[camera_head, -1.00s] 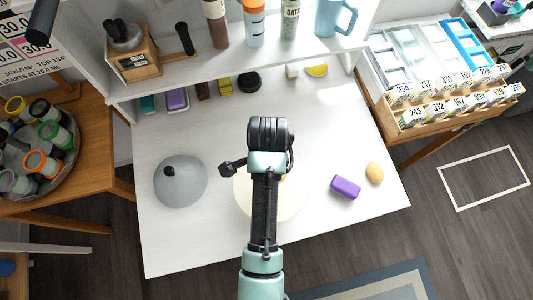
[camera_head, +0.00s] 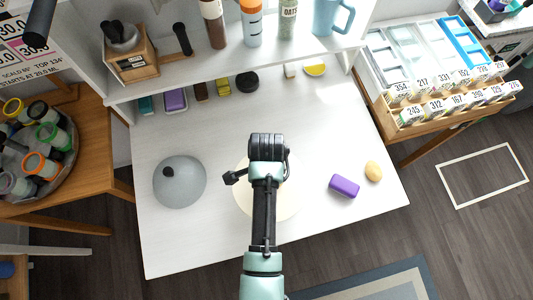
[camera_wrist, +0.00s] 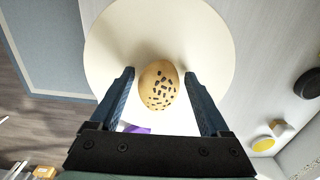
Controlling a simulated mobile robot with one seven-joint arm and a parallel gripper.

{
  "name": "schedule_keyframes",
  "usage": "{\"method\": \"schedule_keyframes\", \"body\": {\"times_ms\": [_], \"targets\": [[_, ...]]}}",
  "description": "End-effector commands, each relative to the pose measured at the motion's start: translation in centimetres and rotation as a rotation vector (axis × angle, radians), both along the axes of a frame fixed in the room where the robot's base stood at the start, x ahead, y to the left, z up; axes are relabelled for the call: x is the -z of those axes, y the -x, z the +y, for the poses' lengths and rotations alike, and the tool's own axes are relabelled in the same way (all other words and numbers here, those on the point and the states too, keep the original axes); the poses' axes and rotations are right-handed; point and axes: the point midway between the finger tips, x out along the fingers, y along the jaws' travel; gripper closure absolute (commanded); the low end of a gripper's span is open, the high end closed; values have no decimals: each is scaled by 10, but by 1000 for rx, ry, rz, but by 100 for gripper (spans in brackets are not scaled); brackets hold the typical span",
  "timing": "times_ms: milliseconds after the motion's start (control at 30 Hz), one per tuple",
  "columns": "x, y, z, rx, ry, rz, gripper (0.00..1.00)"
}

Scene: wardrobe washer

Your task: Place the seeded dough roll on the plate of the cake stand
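The seeded dough roll (camera_wrist: 158,85) is tan with dark seeds, and shows in the wrist view between my fingertips, over the plate. The pale round plate of the cake stand (camera_wrist: 112,35) fills the upper middle there. In the head view the plate (camera_head: 287,205) is partly covered by my arm, and the seeded roll is hidden. My gripper (camera_wrist: 159,74) is open, with a narrow gap on each side of the roll. Contact between roll and plate is hard to judge. A grey dome with a dark knob (camera_head: 180,184) stands left of the plate.
A purple block (camera_head: 343,187) and a plain tan roll (camera_head: 374,171) lie right of the plate on the white table (camera_head: 205,250). Several small items stand under the shelf (camera_head: 205,75) at the back. The table's front left is clear.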

Motion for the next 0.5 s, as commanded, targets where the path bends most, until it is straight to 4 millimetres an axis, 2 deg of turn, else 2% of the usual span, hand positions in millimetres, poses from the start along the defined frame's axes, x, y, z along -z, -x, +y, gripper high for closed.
{"method": "schedule_keyframes", "body": {"times_ms": [333, 500], "targets": [[-2, 0, 0, 0, 0, 0, 10], [-18, -1, 0, 1, 0, -3, 10]]}}
